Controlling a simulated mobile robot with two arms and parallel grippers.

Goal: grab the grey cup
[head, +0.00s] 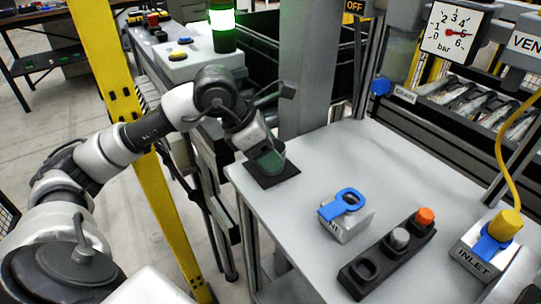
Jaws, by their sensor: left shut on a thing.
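A black rack (368,275) with three round places lies on the grey table. A grey cup-like piece (399,238) sits in its middle place, an orange one (425,216) in the far place, and the near place looks empty. My left gripper (268,153) is over a black square pad (266,174) at the table's back left corner, well away from the rack. It is shut on a small dark green piece (272,161). I cannot tell whether that piece touches the pad. My right gripper is not in view.
A grey block with a blue clip (345,222) stands between pad and rack. A block marked INLET (476,262) with a yellow-capped hose is at the right. A grey post (306,70) rises behind the pad. A yellow post (165,190) stands left of the table.

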